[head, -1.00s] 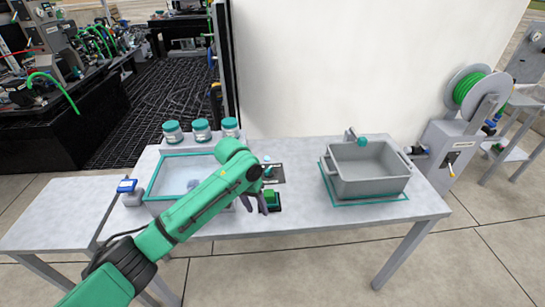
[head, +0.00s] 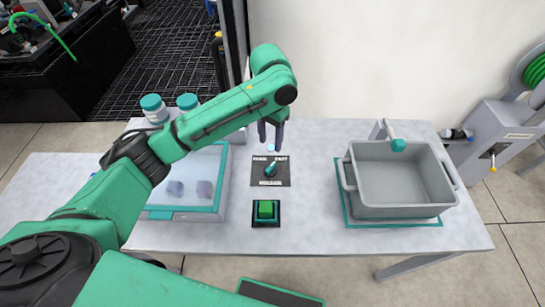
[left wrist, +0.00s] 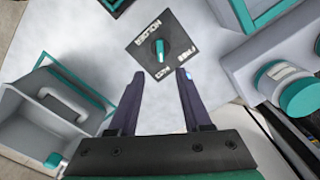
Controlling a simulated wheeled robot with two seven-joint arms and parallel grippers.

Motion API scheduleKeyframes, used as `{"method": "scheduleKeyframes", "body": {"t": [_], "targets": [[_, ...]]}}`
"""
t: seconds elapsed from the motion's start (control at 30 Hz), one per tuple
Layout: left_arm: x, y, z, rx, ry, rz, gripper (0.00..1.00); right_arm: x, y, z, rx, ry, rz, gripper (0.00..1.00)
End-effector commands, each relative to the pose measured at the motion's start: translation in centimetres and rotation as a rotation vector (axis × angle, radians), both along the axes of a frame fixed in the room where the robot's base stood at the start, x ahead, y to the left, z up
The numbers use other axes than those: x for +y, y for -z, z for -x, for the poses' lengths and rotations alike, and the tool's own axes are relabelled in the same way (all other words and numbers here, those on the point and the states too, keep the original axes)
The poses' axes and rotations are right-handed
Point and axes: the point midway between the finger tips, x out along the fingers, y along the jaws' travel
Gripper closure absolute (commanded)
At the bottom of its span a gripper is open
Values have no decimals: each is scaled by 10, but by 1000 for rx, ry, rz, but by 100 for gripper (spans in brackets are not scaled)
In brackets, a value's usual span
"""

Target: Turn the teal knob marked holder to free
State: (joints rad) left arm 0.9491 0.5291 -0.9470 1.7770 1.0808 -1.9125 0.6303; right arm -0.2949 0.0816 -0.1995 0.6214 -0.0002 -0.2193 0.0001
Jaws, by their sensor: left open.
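The teal knob (head: 271,170) stands on a dark plate (head: 283,181) marked HOLDER, with a word at each upper corner; the left one reads FREE, the right one looks like FAST. In the head view its bar slants from lower left to upper right, toward the right-hand word. The knob (left wrist: 160,51) also shows in the left wrist view, just beyond the fingertips and between their lines. My left gripper (head: 270,134) is open and empty, its fingers pointing down near the plate's far side. It (left wrist: 160,73) does not touch the knob. My right gripper is out of view.
A green push button (head: 265,210) sits in front of the plate. A teal-rimmed clear-topped box (head: 223,185) is close on the left, with jars (head: 153,107) behind. A grey tote (head: 400,208) stands on the right. Bare table lies between plate and tote.

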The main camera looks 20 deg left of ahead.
Motion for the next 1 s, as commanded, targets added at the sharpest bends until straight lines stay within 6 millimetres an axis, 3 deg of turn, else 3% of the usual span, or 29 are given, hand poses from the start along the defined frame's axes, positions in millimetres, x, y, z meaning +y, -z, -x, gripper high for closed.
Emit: {"method": "scheduleKeyframes", "body": {"t": [0.17,0.4,0.53,0.77,0.8,0.9,1.0], "targets": [[1,49,1,6,-3,-2,51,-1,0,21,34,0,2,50],[1,104,0,2,-2,-2,51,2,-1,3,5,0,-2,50],[1,117,0,-1,-1,-1,51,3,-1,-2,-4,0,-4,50],[0,118,-1,-2,0,0,51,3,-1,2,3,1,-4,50],[0,118,-1,-2,0,0,59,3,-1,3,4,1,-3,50],[0,118,-1,-2,0,0,97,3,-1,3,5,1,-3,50],[0,118,-1,-2,0,0,100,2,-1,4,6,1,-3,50]]}}
